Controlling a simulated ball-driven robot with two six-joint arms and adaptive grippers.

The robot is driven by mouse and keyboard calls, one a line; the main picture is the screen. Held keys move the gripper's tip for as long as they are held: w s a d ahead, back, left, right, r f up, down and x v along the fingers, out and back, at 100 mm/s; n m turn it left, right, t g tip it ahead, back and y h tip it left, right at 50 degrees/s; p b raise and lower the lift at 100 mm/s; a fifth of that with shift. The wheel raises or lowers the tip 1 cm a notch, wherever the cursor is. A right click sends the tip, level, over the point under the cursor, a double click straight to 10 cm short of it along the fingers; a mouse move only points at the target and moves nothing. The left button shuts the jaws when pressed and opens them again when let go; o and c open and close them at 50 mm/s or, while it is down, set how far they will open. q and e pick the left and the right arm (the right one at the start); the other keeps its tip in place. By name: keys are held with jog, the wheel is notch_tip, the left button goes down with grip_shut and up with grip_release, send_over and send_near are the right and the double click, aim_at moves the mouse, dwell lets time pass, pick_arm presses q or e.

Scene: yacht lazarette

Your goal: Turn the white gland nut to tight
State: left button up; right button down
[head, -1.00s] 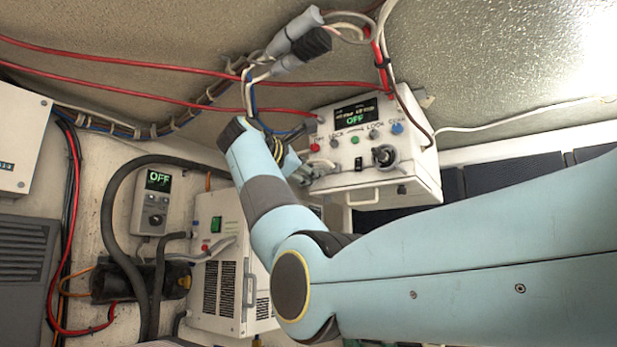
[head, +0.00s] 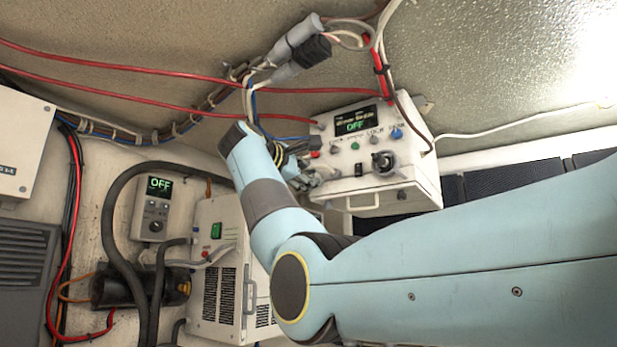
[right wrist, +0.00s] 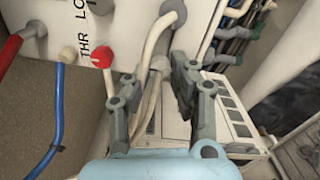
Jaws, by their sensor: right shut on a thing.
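In the head view, my right gripper (head: 312,178) is at the lower left side of the white control box (head: 405,165); the nut cannot be made out there. My left gripper is not in view.
The control box has a display reading OFF (head: 356,126). A red cap (right wrist: 101,57) and several cables lie close to the fingers. A white ventilated unit (head: 209,280) stands below left. Red cables (head: 130,65) cross above the arm.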

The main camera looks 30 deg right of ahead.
jog(key=c, duration=1.1)
grip_release()
jog(key=shift+c, duration=0.2)
jog(key=shift+a, duration=0.15)
jog(key=v, duration=1.2)
jog(key=shift+f, duration=0.1)
